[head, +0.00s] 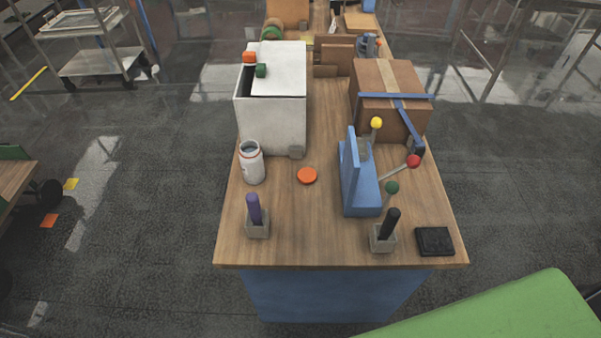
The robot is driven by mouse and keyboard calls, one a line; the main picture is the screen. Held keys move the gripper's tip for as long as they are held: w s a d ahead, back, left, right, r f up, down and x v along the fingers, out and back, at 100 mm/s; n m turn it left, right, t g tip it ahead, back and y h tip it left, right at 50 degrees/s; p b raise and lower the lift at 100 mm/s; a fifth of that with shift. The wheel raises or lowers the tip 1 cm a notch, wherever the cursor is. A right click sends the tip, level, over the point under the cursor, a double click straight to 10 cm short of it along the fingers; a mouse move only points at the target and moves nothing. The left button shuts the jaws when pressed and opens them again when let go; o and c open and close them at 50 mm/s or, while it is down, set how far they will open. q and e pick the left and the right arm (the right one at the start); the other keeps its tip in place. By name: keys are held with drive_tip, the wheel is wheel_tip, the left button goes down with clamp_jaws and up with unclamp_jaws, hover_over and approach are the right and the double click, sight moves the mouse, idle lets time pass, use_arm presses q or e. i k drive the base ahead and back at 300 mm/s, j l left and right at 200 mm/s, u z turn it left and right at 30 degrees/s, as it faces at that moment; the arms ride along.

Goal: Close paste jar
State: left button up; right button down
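A white jar (251,163) stands upright near the left edge of the wooden table. Its top is open and a blue-grey inside shows. A round orange-red lid (307,175) lies flat on the table to the right of the jar, apart from it. Neither of my grippers shows in the head view.
A white box (271,119) stands behind the jar. A blue machine (360,180) with coloured levers and a cardboard box (389,90) are at the right. Purple (254,210) and black (390,224) handles stand in holders at the front. The table (319,222) is clear between them.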

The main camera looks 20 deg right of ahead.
sight(250, 159)
drive_tip(key=i+j+z, duration=0.1)
drive_tip(key=j+z, duration=0.3)
drive_tip(key=j, duration=0.2)
drive_tip(key=j+z, duration=0.45)
drive_tip(key=j, duration=0.2)
drive_tip(key=j+z, duration=0.4)
drive_tip(key=j, duration=0.25)
